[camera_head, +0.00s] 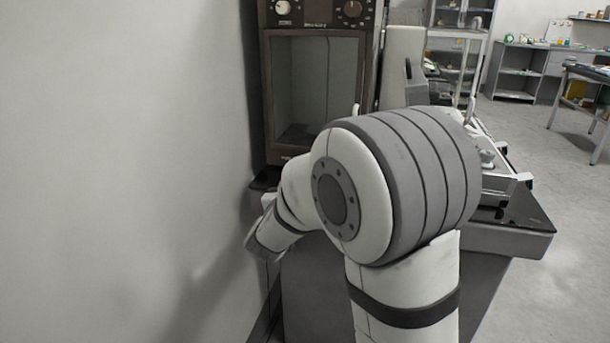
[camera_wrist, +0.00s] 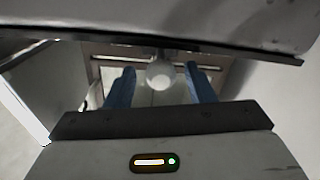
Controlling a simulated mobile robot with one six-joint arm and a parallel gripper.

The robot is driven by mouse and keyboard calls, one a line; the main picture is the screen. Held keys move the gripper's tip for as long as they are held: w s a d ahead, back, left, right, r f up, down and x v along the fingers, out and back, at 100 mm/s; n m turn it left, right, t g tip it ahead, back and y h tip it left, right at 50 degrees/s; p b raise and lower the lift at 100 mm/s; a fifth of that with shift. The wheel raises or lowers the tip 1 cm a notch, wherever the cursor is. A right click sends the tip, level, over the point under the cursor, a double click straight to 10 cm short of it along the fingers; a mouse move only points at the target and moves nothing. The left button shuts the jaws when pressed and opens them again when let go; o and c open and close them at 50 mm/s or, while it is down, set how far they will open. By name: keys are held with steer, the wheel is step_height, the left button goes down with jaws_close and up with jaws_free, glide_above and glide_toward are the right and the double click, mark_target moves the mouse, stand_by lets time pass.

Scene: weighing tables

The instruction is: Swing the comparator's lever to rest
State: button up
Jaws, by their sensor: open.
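A dark upright cabinet with a glass front (camera_head: 315,85) and dials on top stands against the wall in the head view; it looks like the comparator. My gripper (camera_wrist: 159,76) shows in the wrist view with its two blue fingers apart. A pale round knob (camera_wrist: 160,75) shows between the fingers, in front of a dark horizontal bar. It may be the end of the lever; I cannot tell whether the fingers touch it. In the head view my arm covers the middle, and neither the lever nor my fingers can be made out.
A plain wall (camera_head: 120,170) stands close on the left. A dark bench top (camera_head: 525,212) with pale equipment extends to the right of my arm. Shelves (camera_head: 522,70) and another table (camera_head: 588,72) stand farther back, with open floor (camera_head: 560,165) between.

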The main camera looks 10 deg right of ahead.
steer(key=shift+v, duration=1.7)
steer(key=s+a+r+n+g+y+p, duration=0.2)
steer(key=s+r+y+p, duration=0.3)
steer(key=p, duration=0.3)
steer(key=s+a+r+n+g+y+p, duration=0.1)
steer(key=s+r+n+g+y+p, duration=0.15)
steer(key=r+y+p, duration=0.4)
steer(key=s+d+r+g+h+p, duration=0.1)
steer(key=s+d+r+g+p, duration=0.1)
steer(key=s, duration=0.5)
steer(key=s+d+r+m+g+h+p, duration=0.1)
steer(key=s+d+r+g+p, duration=0.1)
steer(key=s+p, duration=0.4)
steer(key=s+d+r+g+h+p, duration=0.1)
steer(key=s+d+r+g+p, duration=0.2)
steer(key=s, duration=0.5)
steer(key=shift+r+g+p, duration=0.4)
steer(key=shift+g+p, duration=0.2)
steer(key=shift+g, duration=0.35)
